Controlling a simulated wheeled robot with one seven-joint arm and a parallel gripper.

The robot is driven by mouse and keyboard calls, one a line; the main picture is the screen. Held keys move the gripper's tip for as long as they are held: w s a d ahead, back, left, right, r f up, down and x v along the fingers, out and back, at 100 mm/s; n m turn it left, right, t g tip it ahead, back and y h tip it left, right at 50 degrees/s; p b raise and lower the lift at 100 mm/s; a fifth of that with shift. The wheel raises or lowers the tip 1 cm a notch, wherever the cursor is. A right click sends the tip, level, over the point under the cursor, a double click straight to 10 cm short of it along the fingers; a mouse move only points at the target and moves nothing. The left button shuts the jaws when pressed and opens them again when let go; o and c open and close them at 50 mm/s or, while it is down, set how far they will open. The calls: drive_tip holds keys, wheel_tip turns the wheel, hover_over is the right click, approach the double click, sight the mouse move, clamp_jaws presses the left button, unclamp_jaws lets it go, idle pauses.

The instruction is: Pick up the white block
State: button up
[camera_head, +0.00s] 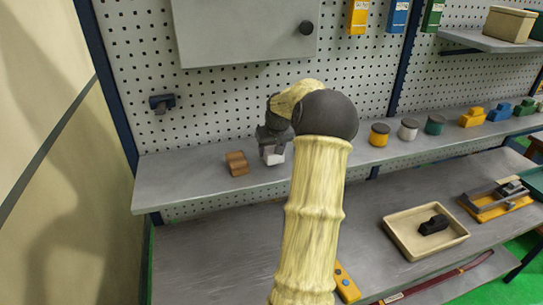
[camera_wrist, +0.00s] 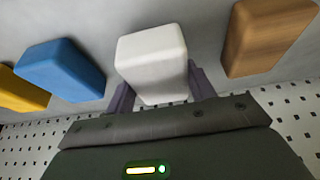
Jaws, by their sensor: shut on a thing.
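The white block (camera_wrist: 152,62) is in the middle of the wrist view, between the two fingers of my gripper (camera_wrist: 160,88). The fingers are shut on its sides. In the head view the white block (camera_head: 273,154) shows below my gripper (camera_head: 271,146) at the shelf, partly hidden by it. I cannot tell whether the block touches the shelf or is just above it.
A brown wooden block (camera_head: 237,163) stands close left of my gripper on the grey shelf (camera_head: 190,179). In the wrist view a blue block (camera_wrist: 60,68) and a yellow block (camera_wrist: 20,90) lie on the other side. A grey cabinet (camera_head: 245,35) hangs above.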

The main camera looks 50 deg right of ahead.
sight(272, 147)
wheel_tip(272, 147, up, 8)
drive_tip(key=shift+r+b, duration=0.1)
drive_tip(key=shift+b, duration=0.85)
